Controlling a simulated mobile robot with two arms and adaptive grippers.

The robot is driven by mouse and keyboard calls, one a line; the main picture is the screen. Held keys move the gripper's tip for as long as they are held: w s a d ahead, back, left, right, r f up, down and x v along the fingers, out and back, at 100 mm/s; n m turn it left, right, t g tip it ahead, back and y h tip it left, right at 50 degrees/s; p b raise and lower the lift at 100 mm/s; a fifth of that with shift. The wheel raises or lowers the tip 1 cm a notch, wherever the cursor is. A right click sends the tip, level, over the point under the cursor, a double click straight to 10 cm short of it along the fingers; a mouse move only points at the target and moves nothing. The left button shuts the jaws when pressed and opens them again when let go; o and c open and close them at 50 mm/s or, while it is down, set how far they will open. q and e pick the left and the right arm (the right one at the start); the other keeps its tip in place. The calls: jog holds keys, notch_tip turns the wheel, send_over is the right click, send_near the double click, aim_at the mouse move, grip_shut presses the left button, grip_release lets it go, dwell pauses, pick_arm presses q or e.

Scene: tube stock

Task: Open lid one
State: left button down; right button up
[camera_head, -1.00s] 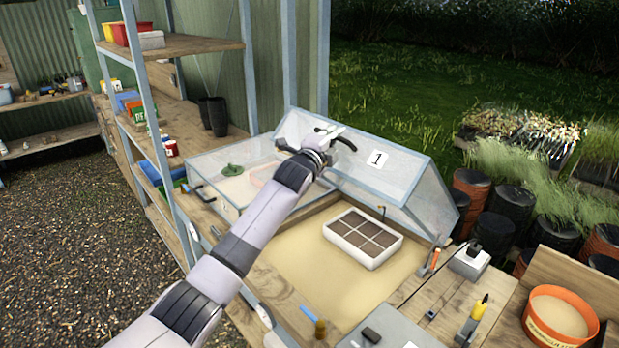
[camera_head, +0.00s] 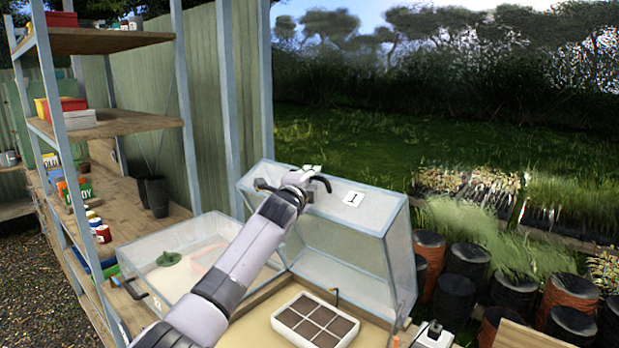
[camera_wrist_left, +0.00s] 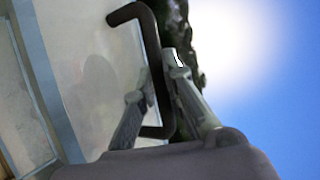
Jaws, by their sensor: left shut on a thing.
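Lid one (camera_head: 345,240) is a clear panel lid in a pale blue-grey frame, marked with a "1" label (camera_head: 353,198). My left gripper (camera_head: 306,184) is shut on the lid's dark handle (camera_head: 324,180) near the top edge. In the left wrist view the bent handle (camera_wrist_left: 148,45) runs between the two fingers (camera_wrist_left: 155,100), with the hazy panel beside it. My left forearm hides part of the lid's left side. My right gripper is not in view.
A closed clear lid (camera_head: 140,252) lies to the left. A white seed tray (camera_head: 315,320) sits in the open bed below. A wooden shelf unit (camera_head: 130,122) stands at left, and several pots (camera_head: 465,270) stand at right.

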pick_arm(q)
jog(key=c, duration=1.8)
grip_release()
jog(key=shift+f, duration=0.1)
jog(key=shift+o, duration=0.8)
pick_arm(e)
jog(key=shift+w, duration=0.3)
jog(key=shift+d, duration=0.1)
pick_arm(q)
jog(key=v, duration=1.2)
